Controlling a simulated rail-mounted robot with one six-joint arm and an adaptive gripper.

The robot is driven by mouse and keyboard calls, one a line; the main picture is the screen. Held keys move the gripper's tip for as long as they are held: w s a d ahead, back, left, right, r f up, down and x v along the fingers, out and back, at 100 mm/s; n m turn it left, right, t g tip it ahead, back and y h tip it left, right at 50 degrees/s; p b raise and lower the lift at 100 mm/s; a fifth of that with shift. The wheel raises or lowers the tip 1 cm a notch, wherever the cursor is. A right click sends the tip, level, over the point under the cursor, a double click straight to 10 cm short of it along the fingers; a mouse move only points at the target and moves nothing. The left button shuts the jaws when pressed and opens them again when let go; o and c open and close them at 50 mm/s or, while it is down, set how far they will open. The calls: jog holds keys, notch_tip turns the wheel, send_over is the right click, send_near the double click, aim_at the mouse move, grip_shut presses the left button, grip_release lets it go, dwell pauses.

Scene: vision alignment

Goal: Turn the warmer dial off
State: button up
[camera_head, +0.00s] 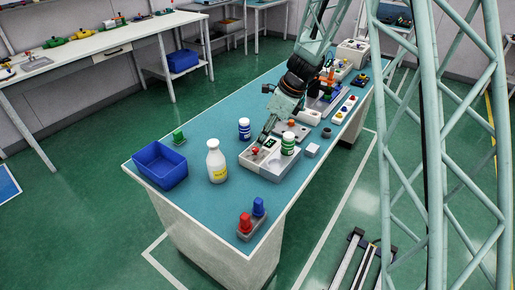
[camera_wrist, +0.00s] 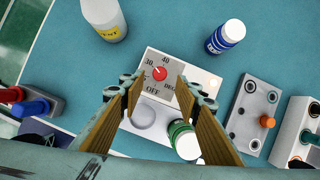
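The warmer (camera_wrist: 152,109) is a pale box with a dark-lettered dial face reading 40, 30, OFF and DEG C. Its red round dial (camera_wrist: 159,73) sits in the middle of that face; I cannot tell surely which mark it points to. In the head view the warmer (camera_head: 270,174) stands on the blue bench, with the red dial (camera_head: 255,150) at its left end. My gripper (camera_wrist: 157,92) is open, with tan-padded fingers apart on either side of the dial face, and nothing between them. In the head view my gripper (camera_head: 263,138) is just over the dial end.
A green-and-white bottle (camera_wrist: 183,139) stands on the warmer near the right finger. A blue-and-white bottle (camera_wrist: 226,37) and a yellow-labelled white bottle (camera_head: 216,162) stand nearby. A blue bin (camera_head: 160,165) and a holder with red and blue items (camera_head: 250,222) are on the bench.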

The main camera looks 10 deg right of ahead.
aim_at(256, 148)
jog(key=shift+b+x, duration=0.65)
jog(key=shift+x, duration=2.25)
jog(key=c, duration=0.8)
jog(key=shift+c, duration=0.2)
